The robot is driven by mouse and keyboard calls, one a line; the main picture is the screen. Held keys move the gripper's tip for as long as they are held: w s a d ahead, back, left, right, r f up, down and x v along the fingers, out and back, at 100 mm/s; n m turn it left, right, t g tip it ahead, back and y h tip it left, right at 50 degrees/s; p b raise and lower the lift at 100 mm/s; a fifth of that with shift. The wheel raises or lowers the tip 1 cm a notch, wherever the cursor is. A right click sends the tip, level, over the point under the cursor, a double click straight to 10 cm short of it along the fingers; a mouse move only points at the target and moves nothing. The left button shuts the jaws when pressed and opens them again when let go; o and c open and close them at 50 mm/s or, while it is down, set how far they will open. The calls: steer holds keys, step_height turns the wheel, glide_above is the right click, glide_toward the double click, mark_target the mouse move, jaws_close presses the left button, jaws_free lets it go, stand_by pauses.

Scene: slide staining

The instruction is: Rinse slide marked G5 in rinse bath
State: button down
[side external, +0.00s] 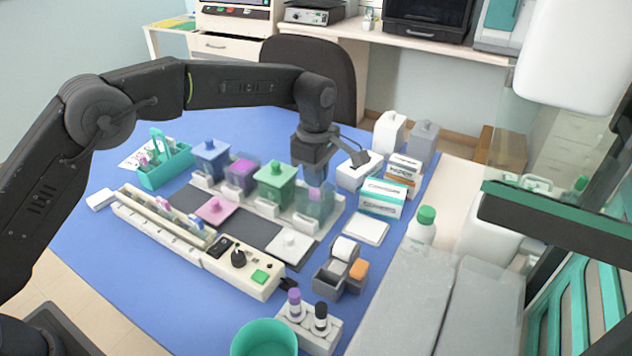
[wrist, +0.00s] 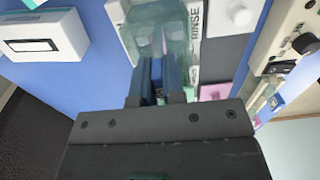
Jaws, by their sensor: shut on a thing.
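The rinse bath is a clear, pale-teal jar (side external: 313,208) at the right end of the row of staining jars. It also shows in the wrist view (wrist: 165,25), beside a white label reading RINSE (wrist: 195,22). My gripper (side external: 316,180) points down at the bath's open top. In the wrist view its two blue fingers (wrist: 160,82) reach into the bath's mouth, close together and shut on a slide. The slide is almost wholly hidden; a small pinkish-purple patch (side external: 315,192) shows below the fingers. The G5 mark cannot be read.
A white lid (side external: 290,243) lies in front of the bath and a pink lid (side external: 215,210) further left. Green (side external: 275,185), purple (side external: 242,174) and blue (side external: 210,157) jars stand left of the bath. Cartons (side external: 382,197) stand close on the right.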

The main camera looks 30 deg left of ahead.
steer(key=shift+r, duration=3.5)
